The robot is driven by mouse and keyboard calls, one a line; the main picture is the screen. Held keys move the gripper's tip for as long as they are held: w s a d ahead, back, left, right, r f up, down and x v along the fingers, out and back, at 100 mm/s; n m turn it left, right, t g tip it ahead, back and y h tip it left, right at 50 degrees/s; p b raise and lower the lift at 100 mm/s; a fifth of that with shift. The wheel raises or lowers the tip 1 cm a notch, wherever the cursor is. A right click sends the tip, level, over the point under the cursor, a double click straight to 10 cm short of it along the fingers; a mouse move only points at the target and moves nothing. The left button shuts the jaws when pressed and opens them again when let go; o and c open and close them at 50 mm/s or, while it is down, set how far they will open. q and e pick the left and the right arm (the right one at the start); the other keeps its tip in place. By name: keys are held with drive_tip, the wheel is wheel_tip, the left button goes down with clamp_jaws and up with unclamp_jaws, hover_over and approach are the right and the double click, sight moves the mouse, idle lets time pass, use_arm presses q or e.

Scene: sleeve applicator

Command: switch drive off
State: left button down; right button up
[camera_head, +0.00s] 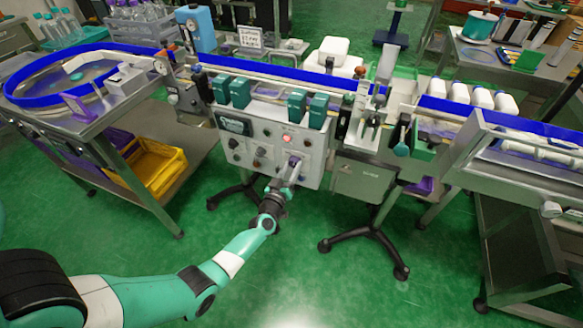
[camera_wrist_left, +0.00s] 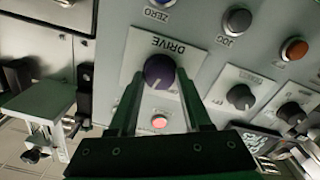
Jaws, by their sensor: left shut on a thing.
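The drive knob (camera_wrist_left: 159,70) is a dark purple-black round knob on a pale plate marked DRIVE. The plate is on the grey control panel (camera_head: 252,152), and the lettering appears upside down in the left wrist view. My left gripper (camera_wrist_left: 158,80) is shut on the knob, with one finger on each side of it. In the head view my left gripper (camera_head: 292,172) reaches the panel's lower right part. The fingers hide part of the knob, and its exact pointer setting cannot be told. A red lamp (camera_wrist_left: 159,121) by the knob glows; it also shows in the head view (camera_head: 287,138).
Other knobs (camera_wrist_left: 240,96) and buttons (camera_wrist_left: 237,21) sit close by on the panel. Green blocks (camera_head: 240,92) stand above it. A conveyor with white bottles (camera_head: 480,97) runs right, and a blue-rimmed round table (camera_head: 60,98) stands left.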

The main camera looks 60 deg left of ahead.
use_arm(q)
drive_tip(key=n, duration=0.5)
drive_tip(key=shift+n, duration=0.3)
drive_tip(key=n+b, duration=0.1)
drive_tip(key=n, duration=0.5)
drive_tip(key=shift+n, duration=0.3)
drive_tip(key=shift+c, duration=1.7)
unclamp_jaws()
